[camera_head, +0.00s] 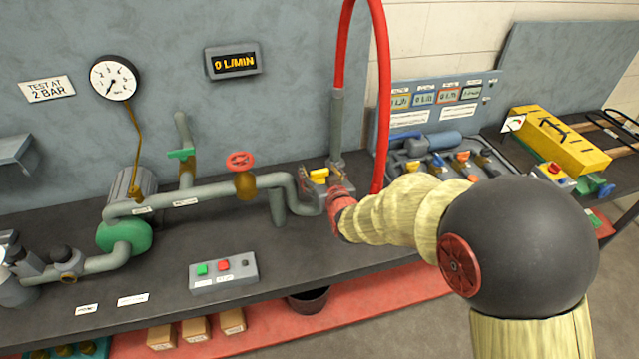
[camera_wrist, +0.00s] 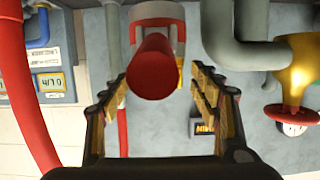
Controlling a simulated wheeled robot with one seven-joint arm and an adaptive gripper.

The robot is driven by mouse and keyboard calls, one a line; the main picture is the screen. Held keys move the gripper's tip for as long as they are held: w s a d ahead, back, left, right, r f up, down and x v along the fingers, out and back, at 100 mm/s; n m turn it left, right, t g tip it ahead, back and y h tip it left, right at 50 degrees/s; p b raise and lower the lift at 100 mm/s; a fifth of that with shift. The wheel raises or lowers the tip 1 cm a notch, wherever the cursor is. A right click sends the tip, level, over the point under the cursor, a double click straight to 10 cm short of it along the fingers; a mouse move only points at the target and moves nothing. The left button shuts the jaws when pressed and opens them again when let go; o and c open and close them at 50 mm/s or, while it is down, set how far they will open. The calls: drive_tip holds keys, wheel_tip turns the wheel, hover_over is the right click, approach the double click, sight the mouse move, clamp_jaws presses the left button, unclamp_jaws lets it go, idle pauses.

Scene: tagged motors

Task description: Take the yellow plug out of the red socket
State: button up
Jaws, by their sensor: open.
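A small bright yellow piece (camera_head: 319,174) shows by my gripper (camera_head: 325,177) at the pipe's right end; I cannot tell whether it is the plug. In the wrist view a red cylinder (camera_wrist: 156,68) in a grey bracket (camera_wrist: 157,14) points toward the camera. It lies between and beyond the fingers of my gripper (camera_wrist: 160,82), in line with the gap. I cannot tell whether it is the red socket. The fingers are spread, with nothing held between them. My arm hides part of the bench around the gripper.
A grey pipe (camera_head: 205,193) with a red handwheel (camera_head: 240,160) runs to the left. A button box (camera_head: 223,271) stands in front. A panel with parts (camera_head: 440,150) and a yellow case (camera_head: 562,140) stand at right.

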drive_tip(key=shift+w, duration=0.1)
drive_tip(key=shift+c, duration=1.1)
drive_tip(key=c, duration=1.1)
